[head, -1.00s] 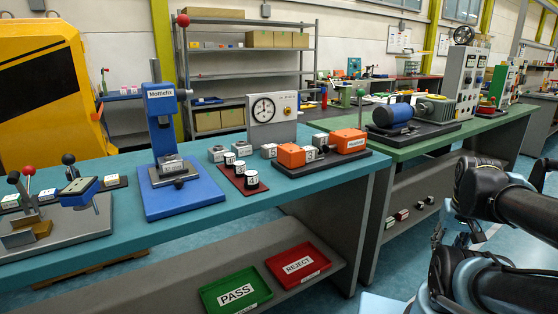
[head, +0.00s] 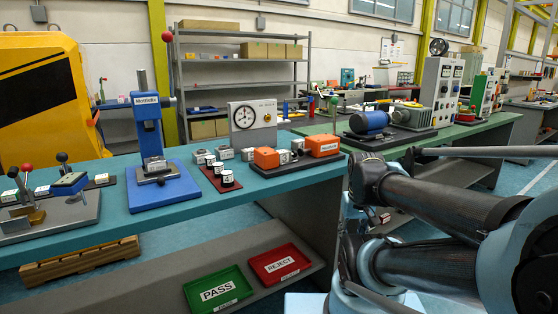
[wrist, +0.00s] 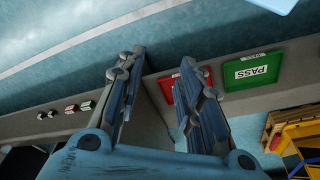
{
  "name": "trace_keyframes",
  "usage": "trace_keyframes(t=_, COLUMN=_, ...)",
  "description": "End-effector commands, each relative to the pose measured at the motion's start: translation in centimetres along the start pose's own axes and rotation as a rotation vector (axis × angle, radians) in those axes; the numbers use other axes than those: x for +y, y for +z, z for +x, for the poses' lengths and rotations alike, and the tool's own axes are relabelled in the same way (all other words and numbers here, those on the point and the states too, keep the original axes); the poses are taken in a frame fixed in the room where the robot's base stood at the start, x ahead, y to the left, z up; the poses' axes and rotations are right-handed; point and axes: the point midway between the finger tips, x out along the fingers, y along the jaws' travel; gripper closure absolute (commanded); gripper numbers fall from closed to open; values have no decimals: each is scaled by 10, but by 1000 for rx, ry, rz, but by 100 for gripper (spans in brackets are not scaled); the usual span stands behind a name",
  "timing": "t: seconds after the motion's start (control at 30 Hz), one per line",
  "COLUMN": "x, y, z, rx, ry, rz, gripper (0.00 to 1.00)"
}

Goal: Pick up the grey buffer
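I cannot tell which thing is the grey buffer. Several small grey blocks (head: 226,153) sit on the teal bench, left of and beneath the dial gauge. A small grey piece (head: 284,157) lies between the orange blocks of a black-based fixture. In the wrist view, small dark and red-and-white pieces (wrist: 70,108) lie on a grey shelf, too small to identify. My gripper (wrist: 162,57) is open and empty in the wrist view, its fingers apart above the shelf and floor. In the head view my arm is at the right, away from the bench-top pieces.
A blue press (head: 150,158), the dial gauge (head: 252,127) and the orange fixture (head: 323,145) stand on the teal bench (head: 120,240). A green PASS tray (head: 217,306) and red REJECT tray (head: 298,259) rest on the lower shelf. A green bench (head: 465,130) with a motor stands behind my arm.

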Motion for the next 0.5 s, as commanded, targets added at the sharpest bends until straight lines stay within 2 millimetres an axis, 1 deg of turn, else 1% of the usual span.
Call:
trace_keyframes(t=0.03, x=0, y=0, z=0, rx=0, ry=0, rz=0, gripper=67)
trace_keyframes(t=0.07, x=0, y=0, z=0, rx=0, ry=0, rz=0, gripper=64)
trace_keyframes(t=0.1, x=0, y=0, z=0, rx=0, ry=0, rz=0, gripper=55)
trace_keyframes(t=0.17, x=-1, y=5, z=-8, rx=10, ry=0, rz=4, gripper=42)
trace_keyframes(t=0.2, x=-1, y=4, z=-11, rx=10, ry=-1, rz=9, gripper=40)
trace_keyframes(t=0.27, x=-2, y=-3, z=-19, rx=7, ry=-3, rz=26, gripper=40)
trace_keyframes(t=0.33, x=-8, y=-17, z=-32, rx=0, ry=-5, rz=58, gripper=40)
trace_keyframes(t=0.47, x=-17, y=-51, z=-67, rx=-18, ry=-10, rz=144, gripper=40)
trace_keyframes(t=0.5, x=-20, y=-63, z=-78, rx=-25, ry=-11, rz=175, gripper=40)
